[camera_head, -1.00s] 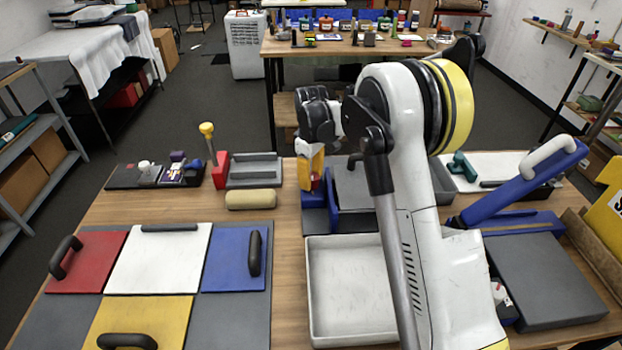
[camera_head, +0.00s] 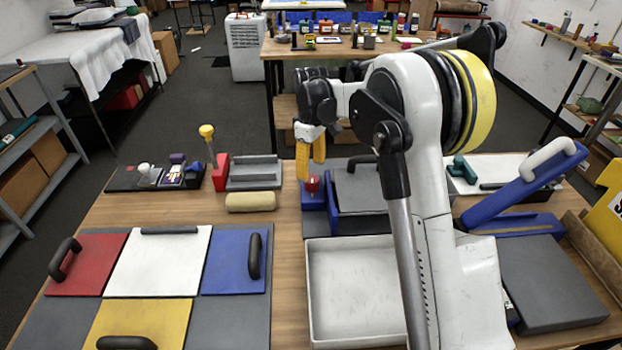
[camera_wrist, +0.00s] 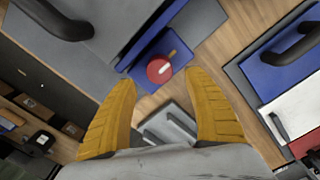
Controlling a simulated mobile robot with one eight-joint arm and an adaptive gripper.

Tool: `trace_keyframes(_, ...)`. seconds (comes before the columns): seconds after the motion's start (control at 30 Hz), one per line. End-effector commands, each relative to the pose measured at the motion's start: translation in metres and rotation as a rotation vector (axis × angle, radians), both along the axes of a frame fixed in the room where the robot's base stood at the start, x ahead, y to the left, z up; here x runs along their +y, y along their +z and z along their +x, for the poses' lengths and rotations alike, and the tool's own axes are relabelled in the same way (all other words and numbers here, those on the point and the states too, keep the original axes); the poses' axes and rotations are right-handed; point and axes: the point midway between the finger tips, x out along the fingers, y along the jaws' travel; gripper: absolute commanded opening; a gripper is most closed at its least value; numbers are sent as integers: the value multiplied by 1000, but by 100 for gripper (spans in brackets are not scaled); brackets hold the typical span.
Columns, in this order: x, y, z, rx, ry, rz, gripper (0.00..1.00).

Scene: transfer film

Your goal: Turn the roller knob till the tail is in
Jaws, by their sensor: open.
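The round red roller knob (camera_head: 312,184) stands on a blue block (camera_head: 314,200) at the left side of a grey-and-blue device (camera_head: 360,188). The wrist view shows the knob (camera_wrist: 158,71) from above, with a white mark on its top and a small yellow piece beside it. My gripper (camera_head: 311,172) is open, its yellow fingers pointing down above the knob. In the wrist view my gripper (camera_wrist: 163,82) has its fingers apart on either side of the knob, with nothing held. I cannot make out the tail in either view.
An empty white tray (camera_head: 350,285) lies in front of the device. A beige roll (camera_head: 251,201) and a grey tray (camera_head: 254,172) lie to the left. A panel board with coloured, handled lids (camera_head: 160,262) fills the front left. A blue lever (camera_head: 525,182) slants up at the right.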

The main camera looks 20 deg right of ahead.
Motion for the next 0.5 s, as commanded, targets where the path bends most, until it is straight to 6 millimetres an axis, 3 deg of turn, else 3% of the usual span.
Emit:
trace_keyframes(0.2, 0, 44, 0, 0, 0, 0, 61)
trace_keyframes(0.5, 0, 65, 0, 0, 0, 0, 61)
